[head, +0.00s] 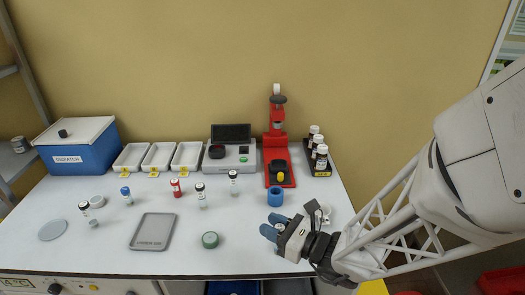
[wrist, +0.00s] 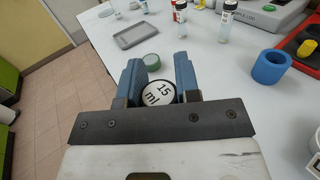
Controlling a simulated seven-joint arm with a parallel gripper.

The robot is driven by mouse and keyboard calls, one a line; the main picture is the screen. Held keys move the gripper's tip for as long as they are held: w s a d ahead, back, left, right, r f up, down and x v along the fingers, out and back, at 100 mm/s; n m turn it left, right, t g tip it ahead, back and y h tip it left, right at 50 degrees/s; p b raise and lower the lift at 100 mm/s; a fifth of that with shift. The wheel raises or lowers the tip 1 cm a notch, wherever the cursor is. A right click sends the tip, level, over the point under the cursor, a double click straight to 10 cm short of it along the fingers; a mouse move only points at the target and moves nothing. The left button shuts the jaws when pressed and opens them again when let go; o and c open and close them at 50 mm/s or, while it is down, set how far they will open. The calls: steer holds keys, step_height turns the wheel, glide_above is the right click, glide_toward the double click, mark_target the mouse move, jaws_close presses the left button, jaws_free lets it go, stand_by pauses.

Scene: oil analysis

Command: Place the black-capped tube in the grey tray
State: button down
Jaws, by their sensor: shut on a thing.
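My gripper (head: 270,231) is at the front right of the table. In the wrist view its blue fingers (wrist: 160,85) are shut on a round item with a white top marked "15 ml" (wrist: 158,94) and a dark rim. Its body is hidden, so I cannot tell whether it is a tube. The grey tray (head: 153,230) lies flat and empty at the front middle, left of my gripper; it also shows in the wrist view (wrist: 132,37). Black-capped tubes stand upright at the left (head: 84,208), the middle (head: 201,196) and the back middle (head: 233,182).
A green-topped round item (head: 210,240) lies between gripper and tray. A blue ring-shaped holder (head: 275,196) stands behind my gripper. Red-capped (head: 176,188) and blue-capped (head: 127,196) tubes stand farther back. A rack of dark bottles (head: 318,166), a red stand (head: 277,150) and white trays (head: 158,157) are behind.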

steer(key=s+a+n+g+y, duration=0.1)
steer(key=a+n+g, duration=0.3)
steer(key=a, duration=2.2)
steer(key=g+y, duration=0.1)
steer(key=g, duration=0.2)
steer(key=shift+r+n+y, duration=0.35)
steer(key=shift+n+y, duration=0.05)
steer(key=shift+a, duration=0.2)
steer(key=w+a+f, duration=0.1)
steer(key=w+a, duration=0.9)
steer(key=w, duration=0.1)
steer(key=shift+w+a+f, duration=0.2)
steer(key=shift+w+a, duration=0.1)
steer(key=shift+a, duration=0.05)
steer(key=shift+f, duration=0.15)
